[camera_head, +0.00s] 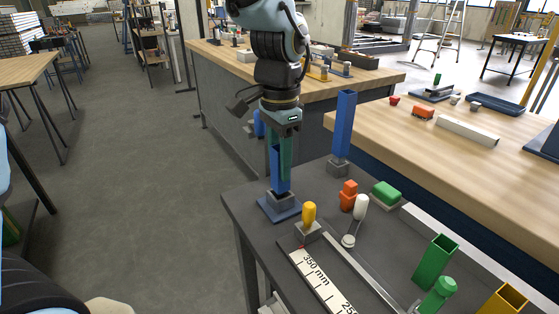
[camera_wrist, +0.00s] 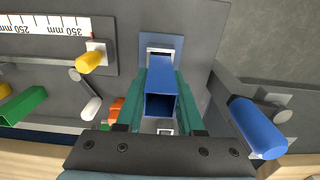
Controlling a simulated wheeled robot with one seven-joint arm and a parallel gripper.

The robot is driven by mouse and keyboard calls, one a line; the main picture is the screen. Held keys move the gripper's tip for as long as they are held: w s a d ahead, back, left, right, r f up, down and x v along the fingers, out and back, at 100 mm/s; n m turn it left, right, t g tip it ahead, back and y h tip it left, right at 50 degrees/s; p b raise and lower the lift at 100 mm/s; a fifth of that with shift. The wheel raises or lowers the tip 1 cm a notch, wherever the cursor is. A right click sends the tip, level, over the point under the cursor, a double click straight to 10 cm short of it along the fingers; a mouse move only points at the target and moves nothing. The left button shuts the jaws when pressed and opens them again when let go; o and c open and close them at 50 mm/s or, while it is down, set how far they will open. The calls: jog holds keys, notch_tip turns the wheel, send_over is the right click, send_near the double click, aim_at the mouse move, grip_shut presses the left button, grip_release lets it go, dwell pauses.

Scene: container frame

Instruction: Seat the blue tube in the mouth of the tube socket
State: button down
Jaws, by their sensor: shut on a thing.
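The blue tube (camera_head: 275,168) is upright between the green fingers of my gripper (camera_head: 285,160), which is shut on it. In the wrist view the open square top of the tube (camera_wrist: 160,82) faces the camera, between both fingers (camera_wrist: 161,105). The tube socket is a grey block on a blue base plate (camera_head: 272,209); its plate also shows in the wrist view (camera_wrist: 177,43). The tube's lower end is right over the socket block and overlaps it in both views. The mouth is hidden by the tube and fingers, so I cannot tell whether the end is inside.
A tall blue square tube (camera_head: 344,125) stands behind to the right. A blue rounded peg (camera_wrist: 256,127) stands right of my gripper in the wrist view. A yellow peg (camera_head: 309,214), white peg (camera_head: 360,207), orange piece (camera_head: 348,194) and ruler (camera_head: 322,285) are near the socket.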

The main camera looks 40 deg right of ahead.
jog(key=shift+f+b, duration=1.25)
jog(key=shift+f, duration=0.85)
jog(key=shift+c, duration=2.2)
grip_release()
notch_tip(320, 180, up, 11)
jog(key=shift+b, duration=0.3)
jog(key=shift+f, duration=0.15)
jog(key=w+a+f+n+p, duration=0.1)
jog(key=w+a+f+n, duration=0.1)
jog(key=w+a+n, duration=0.35)
jog(key=w+a+f+n, duration=0.25)
jog(key=w+a, duration=0.35)
jog(key=a, duration=0.3)
jog(key=a+f+n, duration=0.2)
jog(key=a+n, duration=0.2)
jog(key=a, duration=0.6)
jog(key=w+a+f+n+t+p, duration=0.1)
jog(key=a+f+n, duration=0.2)
jog(key=a, duration=0.7)
jog(key=n, duration=0.2)
jog(key=shift+w+a+n+t, duration=0.2)
jog(key=shift+n+t, duration=0.1)
